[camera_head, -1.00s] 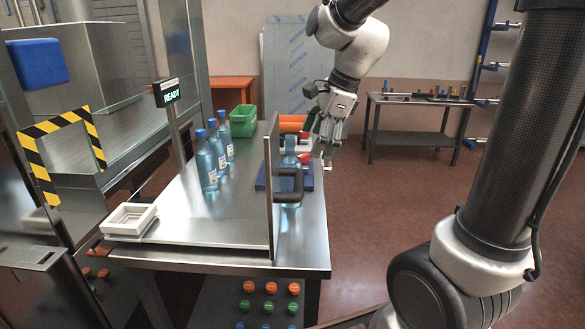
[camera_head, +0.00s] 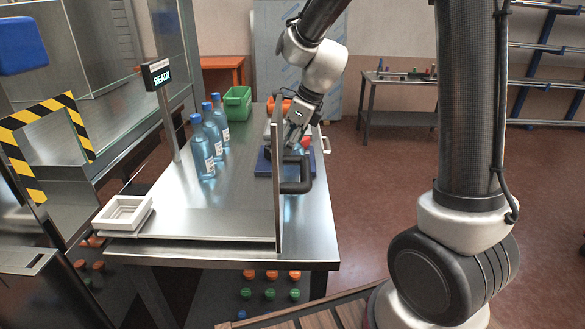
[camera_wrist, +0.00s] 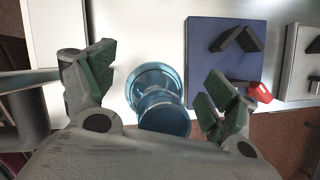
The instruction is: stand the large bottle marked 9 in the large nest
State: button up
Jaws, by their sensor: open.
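In the wrist view a blue bottle (camera_wrist: 163,112) is seen from above, between the two spread fingers of my gripper (camera_wrist: 155,85), with gaps on both sides. No mark on it is readable. In the head view my gripper (camera_head: 294,138) is low over the right side of the table, and that bottle is mostly hidden. A blue plate with black angled blocks (camera_wrist: 255,65) lies right of the bottle in the wrist view; the plate's edge also shows in the head view (camera_head: 263,163). Which fixture is the large nest I cannot tell.
Three blue bottles (camera_head: 203,150) stand in a row on the steel table (camera_head: 200,225). A panel (camera_head: 276,180) with a black handle (camera_head: 300,187) rises near my gripper. A red piece (camera_wrist: 260,92) is by the plate.

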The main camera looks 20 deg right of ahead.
grip_shut()
dwell(0.4)
